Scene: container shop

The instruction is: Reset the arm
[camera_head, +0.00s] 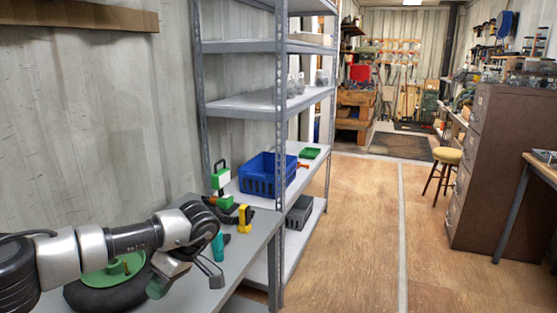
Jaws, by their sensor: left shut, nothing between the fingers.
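My left arm comes in from the left over the grey table. My left gripper (211,274) is at its end, above the table near the right edge, shut and holding nothing. The arm partly hides a dark wheel-like thing with a green hub (118,272) on the table. A yellow and black tool (245,218) lies at the table's far end, past the gripper. A teal thing (217,246) shows right beside the gripper; I cannot tell what it is. My right gripper is out of view.
A metal shelf unit (279,140) stands just beyond the table. It holds a blue crate (267,178), a green tray (310,153) and a grey bin (299,213). A brown filing cabinet (495,165) and a stool (446,156) stand at right. The wooden floor (360,240) between is clear.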

